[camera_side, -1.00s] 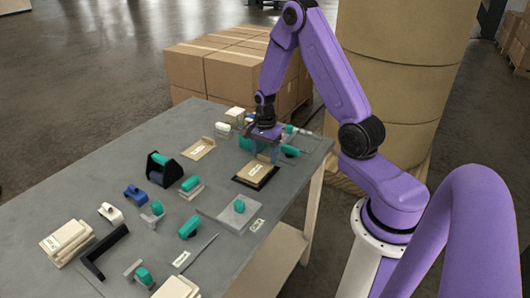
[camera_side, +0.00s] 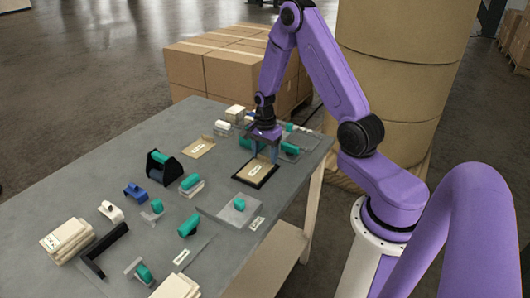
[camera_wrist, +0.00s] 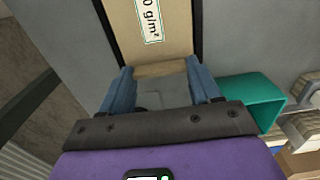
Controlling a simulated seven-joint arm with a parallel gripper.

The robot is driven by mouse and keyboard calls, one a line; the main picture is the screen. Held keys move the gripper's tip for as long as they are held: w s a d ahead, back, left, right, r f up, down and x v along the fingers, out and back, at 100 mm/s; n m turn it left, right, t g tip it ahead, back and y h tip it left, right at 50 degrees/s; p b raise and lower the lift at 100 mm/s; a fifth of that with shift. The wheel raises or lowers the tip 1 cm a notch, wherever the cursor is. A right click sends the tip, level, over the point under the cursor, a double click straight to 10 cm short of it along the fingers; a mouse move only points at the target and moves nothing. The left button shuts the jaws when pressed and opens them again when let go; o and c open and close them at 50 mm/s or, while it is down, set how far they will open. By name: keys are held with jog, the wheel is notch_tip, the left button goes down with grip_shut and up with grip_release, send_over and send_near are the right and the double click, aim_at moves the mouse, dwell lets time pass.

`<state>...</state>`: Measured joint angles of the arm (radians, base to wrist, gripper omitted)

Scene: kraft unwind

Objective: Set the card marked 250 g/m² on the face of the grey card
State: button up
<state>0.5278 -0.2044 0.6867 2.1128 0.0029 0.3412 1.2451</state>
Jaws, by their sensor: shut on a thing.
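A tan card (camera_side: 253,172) with a white label lies over a black rectangle (camera_side: 240,182) below my gripper (camera_side: 264,158). In the wrist view the tan card (camera_wrist: 160,45) has a partly visible label ending in "0 g/m²"; the first digits are cut off. My gripper (camera_wrist: 162,92) is shut on the card's raised tan end. I cannot tell whether the card touches the black piece. A flat grey sheet (camera_side: 218,210) with a block on it lies nearer the front, and another grey sheet (camera_side: 290,149) lies to the right; I cannot tell which is the grey card.
Another tan labelled card (camera_side: 197,148) lies to the left of my gripper. A teal piece (camera_wrist: 255,100) is close to my right finger in the wrist view. A black holder (camera_side: 162,166), stacked tan boards (camera_side: 65,242) and a black angle piece (camera_side: 103,250) stand farther left.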

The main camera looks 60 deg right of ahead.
jog(key=shift+f, duration=0.1)
jog(key=o, duration=1.2)
jog(key=shift+o, duration=0.2)
jog(key=shift+r, duration=4)
jog(key=s+a+r+n, duration=0.4)
jog(key=a+n, duration=0.3)
jog(key=a, duration=0.2)
jog(key=s+a+r+n, duration=0.3)
jog(key=s+a+n, duration=0.1)
jog(key=a+n, duration=0.4)
jog(key=s+a+r+n, duration=0.2)
jog(key=s+n, duration=0.5)
jog(key=s, duration=0.2)
jog(key=s+a+r+n, duration=0.1)
jog(key=s+a+n, duration=0.2)
jog(key=s+n, duration=0.5)
jog(key=shift+s+r+n, duration=0.3)
jog(key=shift+s+r, duration=0.05)
jog(key=shift+r, duration=0.05)
